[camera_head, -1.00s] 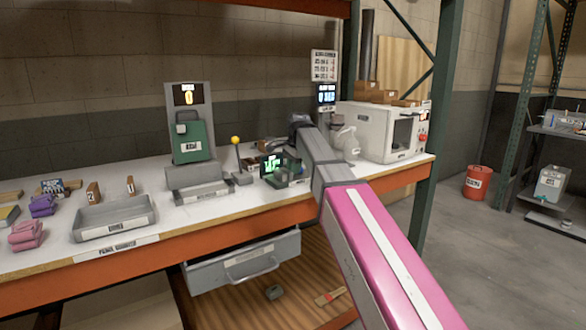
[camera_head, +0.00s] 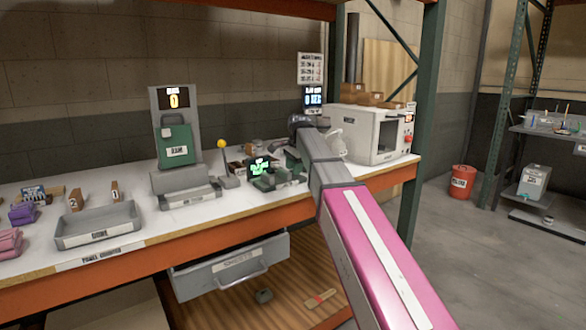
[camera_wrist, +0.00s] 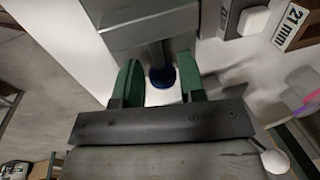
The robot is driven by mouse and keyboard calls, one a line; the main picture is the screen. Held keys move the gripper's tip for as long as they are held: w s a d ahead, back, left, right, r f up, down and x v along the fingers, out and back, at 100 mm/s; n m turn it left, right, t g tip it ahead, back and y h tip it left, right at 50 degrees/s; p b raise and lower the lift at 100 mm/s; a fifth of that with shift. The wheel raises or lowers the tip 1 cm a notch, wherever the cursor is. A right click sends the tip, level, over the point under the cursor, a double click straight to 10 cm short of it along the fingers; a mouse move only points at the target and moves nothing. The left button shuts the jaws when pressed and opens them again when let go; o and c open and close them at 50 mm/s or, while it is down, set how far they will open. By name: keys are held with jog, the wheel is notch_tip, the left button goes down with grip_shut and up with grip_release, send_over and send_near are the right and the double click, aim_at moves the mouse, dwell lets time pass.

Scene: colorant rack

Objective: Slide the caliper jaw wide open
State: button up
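The caliper seems to be the dark bench device with a lit green display (camera_head: 260,166), beside my arm in the head view; its jaw is not clear there. In the wrist view a grey block with a short dark post (camera_wrist: 157,56) and a blue round tip (camera_wrist: 162,77) sits ahead of my gripper (camera_wrist: 158,65). Its two green fingers stand apart on either side of the post, with narrow gaps showing. I cannot tell whether either finger touches anything. In the head view my arm largely hides the gripper.
A yellow-knobbed lever (camera_head: 222,144) stands left of the display. A white oven-like machine (camera_head: 352,132) is to the right. A grey tray (camera_head: 98,237) is at the front left.

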jog(key=shift+r, duration=0.1)
notch_tip(320, 180, up, 10)
jog(key=s+d, duration=0.1)
jog(key=shift+s+r, duration=0.2)
jog(key=shift+s, duration=0.2)
jog(key=shift+d, duration=0.1)
